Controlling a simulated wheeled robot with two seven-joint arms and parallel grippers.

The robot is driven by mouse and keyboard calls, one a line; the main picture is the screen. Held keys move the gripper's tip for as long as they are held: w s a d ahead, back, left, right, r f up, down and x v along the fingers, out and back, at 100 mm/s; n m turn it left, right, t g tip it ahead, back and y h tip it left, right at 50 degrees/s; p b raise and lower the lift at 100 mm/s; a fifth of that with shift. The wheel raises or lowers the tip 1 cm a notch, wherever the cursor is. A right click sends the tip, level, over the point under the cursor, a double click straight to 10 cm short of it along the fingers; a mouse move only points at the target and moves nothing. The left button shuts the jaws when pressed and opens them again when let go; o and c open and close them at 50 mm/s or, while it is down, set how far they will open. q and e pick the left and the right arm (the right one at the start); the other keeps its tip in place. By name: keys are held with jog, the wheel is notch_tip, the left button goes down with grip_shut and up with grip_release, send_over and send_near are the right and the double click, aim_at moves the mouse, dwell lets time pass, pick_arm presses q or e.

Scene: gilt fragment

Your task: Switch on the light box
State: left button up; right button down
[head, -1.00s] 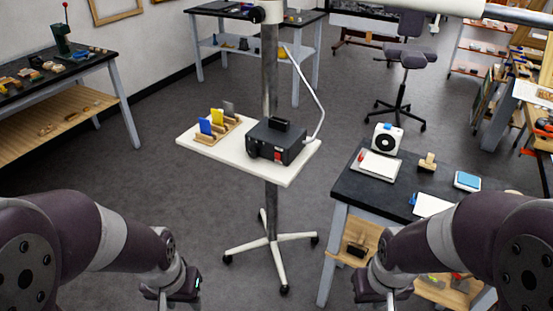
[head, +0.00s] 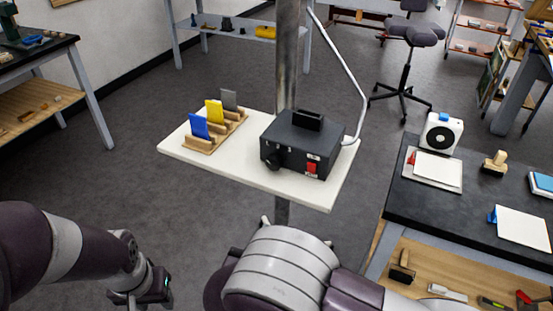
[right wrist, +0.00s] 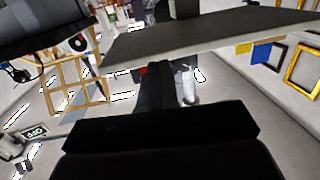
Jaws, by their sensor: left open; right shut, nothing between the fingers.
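A dark box (head: 303,146) with a slotted top, a side knob and a red switch (head: 312,168) on its front sits on a white shelf (head: 310,193); it fits the light box. I cannot tell whether the switch is on. My left gripper (head: 143,298) is open and empty, low and left of the shelf. My right arm crosses the bottom middle in the head view, in front of the shelf; its gripper is hidden there. In the right wrist view my right gripper (right wrist: 160,85) is shut and empty, with the pale shelf (right wrist: 215,36) just beyond it.
A wooden rack (head: 216,134) with blue, yellow and grey cards stands left of the box. A dark workbench (head: 415,208) stands to the right.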

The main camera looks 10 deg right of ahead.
notch_tip(320, 180, up, 5)
jog(key=s+d+m+h, duration=0.2)
jog(key=s+h, duration=0.1)
send_near(311, 166)
jog(key=shift+n+t, duration=0.3)
jog(key=x, duration=0.6)
jog(key=shift+w+d+f+p, duration=0.2)
jog(key=shift+w+d+p, duration=0.1)
jog(key=shift+w+p, duration=0.1)
pick_arm(q)
jog(key=shift+s+d+r, duration=0.1)
jog(key=shift+s+r, duration=0.3)
jog(key=shift+r, duration=0.2)
